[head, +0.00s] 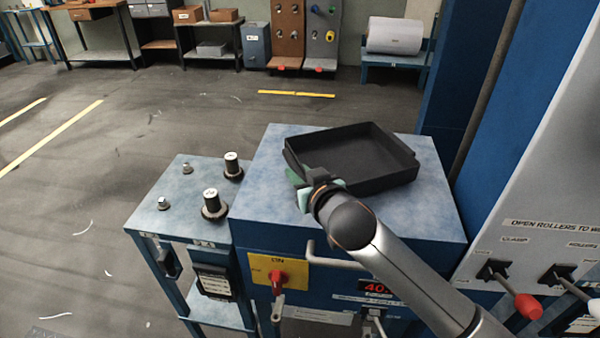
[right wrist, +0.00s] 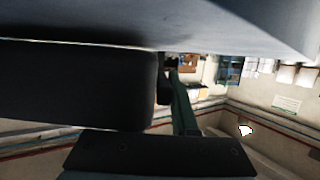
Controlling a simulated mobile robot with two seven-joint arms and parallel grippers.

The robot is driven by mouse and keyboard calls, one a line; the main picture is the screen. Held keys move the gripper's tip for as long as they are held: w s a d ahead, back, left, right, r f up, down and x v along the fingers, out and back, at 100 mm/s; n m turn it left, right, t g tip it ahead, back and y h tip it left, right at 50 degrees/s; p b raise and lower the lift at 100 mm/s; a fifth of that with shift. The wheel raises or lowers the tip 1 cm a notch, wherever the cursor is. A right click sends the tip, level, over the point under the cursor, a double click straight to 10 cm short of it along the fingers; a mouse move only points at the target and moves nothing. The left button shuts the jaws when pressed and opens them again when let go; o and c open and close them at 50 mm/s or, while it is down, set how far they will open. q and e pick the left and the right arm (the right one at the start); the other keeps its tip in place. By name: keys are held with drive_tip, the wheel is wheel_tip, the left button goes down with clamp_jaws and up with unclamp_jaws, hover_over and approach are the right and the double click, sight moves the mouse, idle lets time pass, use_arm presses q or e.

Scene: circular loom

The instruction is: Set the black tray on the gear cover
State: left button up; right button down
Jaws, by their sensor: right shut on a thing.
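The black tray (head: 365,160) is a shallow, open, empty box. It is over the blue top of the gear cover (head: 425,205), within its outline from above and turned a little. In the right wrist view the tray (right wrist: 75,85) lies close along the blue surface (right wrist: 230,25); I cannot tell whether it fully rests on it. My right gripper (head: 308,186) is shut on the tray at its near left corner; its green fingers show there. One green finger (right wrist: 183,108) also shows in the right wrist view. My left gripper is not in view.
A lower blue table (head: 180,200) with black-based spools (head: 213,203) adjoins on the left. The yellow panel (head: 275,272) with a red switch is on the cabinet's front. A tall blue and grey machine with levers (head: 525,303) stands close on the right. Floor beyond is clear.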

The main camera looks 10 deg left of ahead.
drive_tip(key=shift+f, duration=0.3)
drive_tip(key=c, duration=0.7)
unclamp_jaws()
drive_tip(key=shift+o, duration=0.4)
drive_tip(key=shift+f, duration=0.1)
drive_tip(key=v, duration=1.2)
drive_tip(key=shift+s+d, duration=0.15)
drive_tip(key=shift+s, duration=0.05)
